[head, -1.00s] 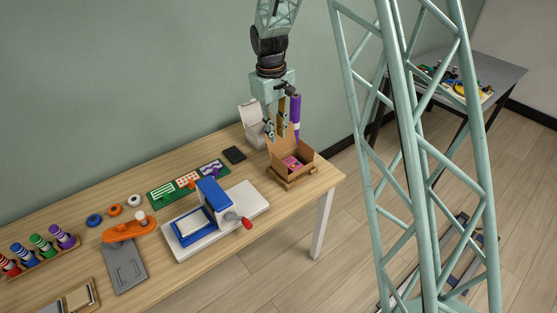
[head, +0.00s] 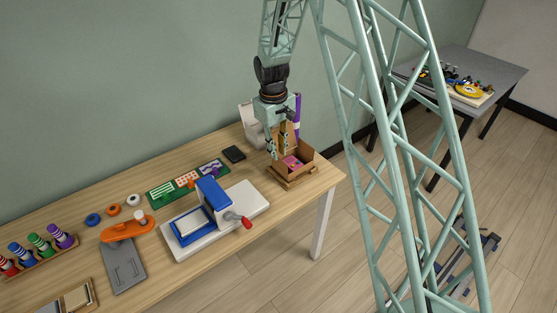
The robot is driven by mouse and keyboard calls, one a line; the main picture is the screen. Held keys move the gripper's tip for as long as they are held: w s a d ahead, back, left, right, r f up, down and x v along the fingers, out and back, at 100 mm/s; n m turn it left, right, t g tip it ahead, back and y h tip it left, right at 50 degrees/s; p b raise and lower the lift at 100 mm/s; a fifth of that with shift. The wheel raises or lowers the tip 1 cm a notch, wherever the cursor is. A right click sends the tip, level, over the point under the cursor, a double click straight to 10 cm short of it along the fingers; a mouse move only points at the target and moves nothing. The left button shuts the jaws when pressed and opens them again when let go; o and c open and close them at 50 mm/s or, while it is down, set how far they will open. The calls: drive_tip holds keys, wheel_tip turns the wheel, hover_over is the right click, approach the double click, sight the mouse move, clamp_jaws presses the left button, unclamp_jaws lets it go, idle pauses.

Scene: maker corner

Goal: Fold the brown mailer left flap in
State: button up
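The brown mailer (head: 305,155) is an open cardboard box at the right end of the wooden table, with a pink item (head: 292,162) inside. A tall brown flap (head: 288,133) stands up at its back left. My gripper (head: 278,150) points down at the left side of the mailer, its fingertips low by the upright flap. Its fingers look spread apart, with nothing clearly held between them. Whether a finger touches the flap cannot be told at this size.
A purple roll (head: 297,115) and a white device (head: 250,122) stand behind the mailer. A black phone-like slab (head: 234,154) lies to the left. A blue-and-white press (head: 213,208) with a red handle stands in front. The table's right edge is close to the mailer.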

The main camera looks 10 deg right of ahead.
sight(279, 163)
drive_tip(key=shift+d+f, duration=0.15)
drive_tip(key=shift+f, duration=2.1)
drive_tip(key=shift+c, duration=0.7)
clamp_jaws()
